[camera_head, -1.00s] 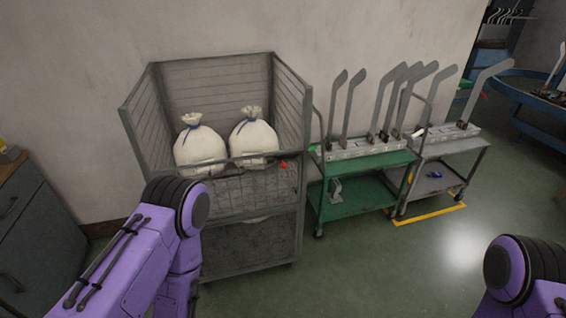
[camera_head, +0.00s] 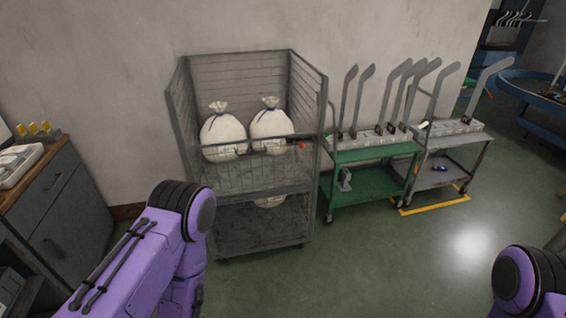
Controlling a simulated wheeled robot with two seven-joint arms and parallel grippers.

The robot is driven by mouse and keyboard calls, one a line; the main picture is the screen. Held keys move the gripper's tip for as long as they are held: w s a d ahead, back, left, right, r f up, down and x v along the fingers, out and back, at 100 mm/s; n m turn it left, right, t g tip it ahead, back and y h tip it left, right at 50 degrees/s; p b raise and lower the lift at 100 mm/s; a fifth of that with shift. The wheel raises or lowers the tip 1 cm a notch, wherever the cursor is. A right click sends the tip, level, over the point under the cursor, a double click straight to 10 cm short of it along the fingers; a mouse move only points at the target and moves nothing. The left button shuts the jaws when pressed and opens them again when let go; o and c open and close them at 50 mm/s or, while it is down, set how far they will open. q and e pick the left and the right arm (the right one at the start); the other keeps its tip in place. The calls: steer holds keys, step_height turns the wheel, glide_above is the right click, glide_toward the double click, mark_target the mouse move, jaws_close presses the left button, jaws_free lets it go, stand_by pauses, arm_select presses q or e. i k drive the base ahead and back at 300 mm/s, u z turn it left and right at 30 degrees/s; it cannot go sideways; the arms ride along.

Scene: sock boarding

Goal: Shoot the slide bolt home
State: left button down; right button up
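A grey wire-mesh cage cart (camera_head: 180,110) stands against the wall, left of centre. A dark slide bolt with a red knob (camera_head: 301,146) appears to sit at the right end of the cage's front rail. It is too small to tell how far the bolt is in. Two white tied sacks (camera_head: 222,135) and (camera_head: 270,130) stand inside the cage behind the front mesh. Another white sack (camera_head: 270,201) shows partly below them. My purple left arm is at the lower left and my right arm at the lower right. Both grippers are out of view.
A green trolley (camera_head: 375,153) with upright sock boards stands right of the cage. A grey trolley (camera_head: 450,142) with more boards stands beyond it, over yellow floor tape. A dark cabinet (camera_head: 55,200) is at the left. The floor (camera_head: 390,260) in front is clear.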

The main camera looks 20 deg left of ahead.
mark_target(302, 146)
steer(key=k, duration=0.75)
steer(key=u, duration=0.5)
steer(key=i, duration=1.55)
steer(key=z, duration=0.5)
